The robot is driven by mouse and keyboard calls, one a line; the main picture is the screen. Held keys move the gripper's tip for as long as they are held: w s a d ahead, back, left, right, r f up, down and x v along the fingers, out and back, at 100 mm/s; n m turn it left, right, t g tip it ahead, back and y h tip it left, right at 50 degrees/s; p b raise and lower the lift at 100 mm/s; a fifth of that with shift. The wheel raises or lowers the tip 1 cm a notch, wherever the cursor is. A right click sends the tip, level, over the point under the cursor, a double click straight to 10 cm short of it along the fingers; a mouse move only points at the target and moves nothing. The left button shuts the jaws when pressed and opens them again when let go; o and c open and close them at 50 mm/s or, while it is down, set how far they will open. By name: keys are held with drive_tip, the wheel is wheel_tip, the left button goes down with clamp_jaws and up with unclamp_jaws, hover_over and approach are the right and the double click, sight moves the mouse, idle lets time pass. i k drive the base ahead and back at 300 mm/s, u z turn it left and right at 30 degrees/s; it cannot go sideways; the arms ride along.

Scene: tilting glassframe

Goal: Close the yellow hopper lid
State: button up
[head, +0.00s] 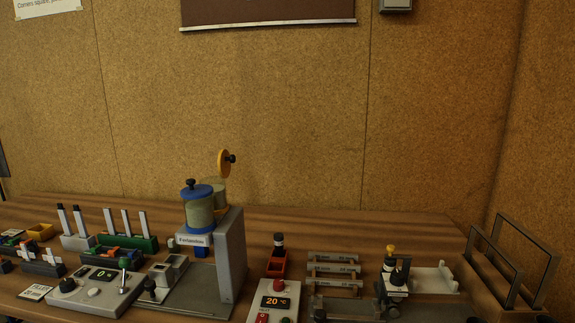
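The yellow hopper lid (224,164) stands open and upright above the rear hopper, with a dark knob on its right face. The rear hopper (219,190) is a pale cylinder, partly hidden by the front hopper. The front hopper (200,212) has a blue lid (197,191) with a dark knob, lying flat on its top. Both hoppers sit on a grey dispenser stand (231,252). My gripper is not in the head view.
Control boxes stand left (96,285) and right (273,303) of the dispenser. A red holder (277,264), grey bars (333,270) and a clamp device (395,280) stand to the right. Upright frames (517,262) are at far right. The space above the bench is clear.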

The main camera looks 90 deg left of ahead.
sight(224, 161)
drive_tip(key=z, duration=0.2)
drive_tip(key=i, duration=0.95)
drive_tip(key=u, duration=1.6)
drive_tip(key=i, duration=0.35)
drive_tip(key=u, duration=2.35)
